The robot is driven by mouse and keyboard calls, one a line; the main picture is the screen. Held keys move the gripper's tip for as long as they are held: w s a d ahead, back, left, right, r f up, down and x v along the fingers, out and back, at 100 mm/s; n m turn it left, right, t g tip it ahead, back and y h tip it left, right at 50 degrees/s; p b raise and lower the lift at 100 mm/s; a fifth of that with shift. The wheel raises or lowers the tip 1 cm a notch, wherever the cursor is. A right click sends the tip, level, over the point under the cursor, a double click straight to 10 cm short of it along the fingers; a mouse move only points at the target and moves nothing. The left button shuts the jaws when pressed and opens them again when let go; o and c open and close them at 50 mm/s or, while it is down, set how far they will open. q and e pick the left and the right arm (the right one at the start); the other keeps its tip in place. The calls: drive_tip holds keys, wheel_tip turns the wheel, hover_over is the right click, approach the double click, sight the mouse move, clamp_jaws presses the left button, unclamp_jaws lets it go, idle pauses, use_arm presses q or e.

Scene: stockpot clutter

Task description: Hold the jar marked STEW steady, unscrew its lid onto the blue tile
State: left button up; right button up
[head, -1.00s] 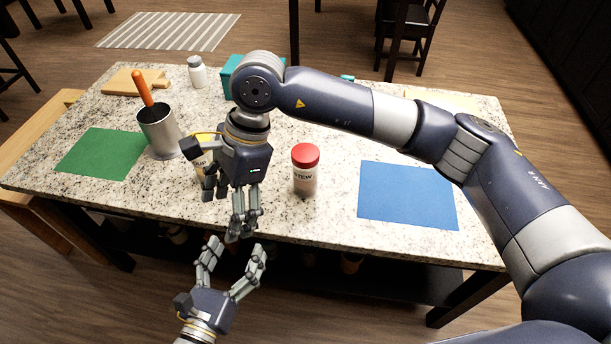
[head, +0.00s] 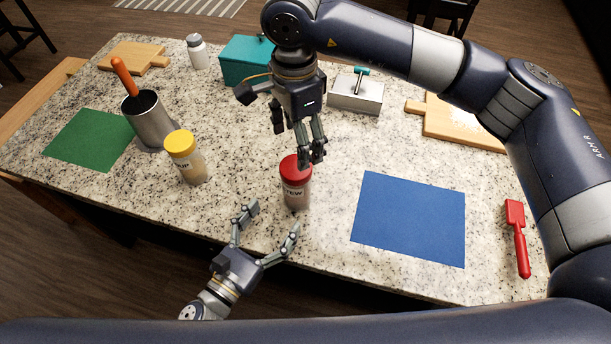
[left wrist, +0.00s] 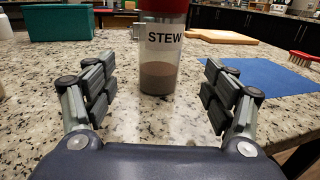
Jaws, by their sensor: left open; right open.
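The jar marked STEW (head: 297,190) stands upright on the granite counter, with its red lid (head: 295,167) on. In the left wrist view the jar (left wrist: 159,62) is straight ahead, beyond and between my spread fingers. My left gripper (head: 270,222) is open and empty, low in front of the jar and a little to its left, not around it. My right gripper (head: 311,160) is open, pointing down just above and slightly right of the lid; its fingers hide part of the lid, and I cannot tell whether they touch. The blue tile (head: 410,220) lies bare to the right.
A yellow-lidded jar (head: 186,160) stands left of the STEW jar. Further left are a metal canister (head: 150,122) and a green mat (head: 88,138). Behind are a teal box (head: 245,62) and a grey box (head: 355,95). A red brush (head: 518,240) lies right of the tile.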

sight(289, 197)
use_arm(q)
drive_tip(key=x, duration=0.3)
drive_tip(key=shift+w+d+r, duration=0.1)
drive_tip(key=shift+w+r, duration=0.05)
drive_tip(key=shift+r, duration=0.1)
use_arm(e)
drive_tip(key=shift+s+a+r, duration=0.25)
drive_tip(key=shift+s+a, duration=0.15)
drive_tip(key=shift+s, duration=0.1)
use_arm(q)
drive_tip(key=x, duration=0.5)
drive_tip(key=shift+w+f, duration=0.1)
drive_tip(key=shift+w, duration=0.1)
use_arm(e)
drive_tip(key=shift+w+d+f, duration=0.15)
drive_tip(key=shift+w+d, duration=0.05)
drive_tip(key=shift+w, duration=0.05)
use_arm(q)
drive_tip(key=shift+w+d, duration=0.25)
drive_tip(key=shift+w, duration=0.05)
use_arm(e)
drive_tip(key=shift+s+a, duration=0.1)
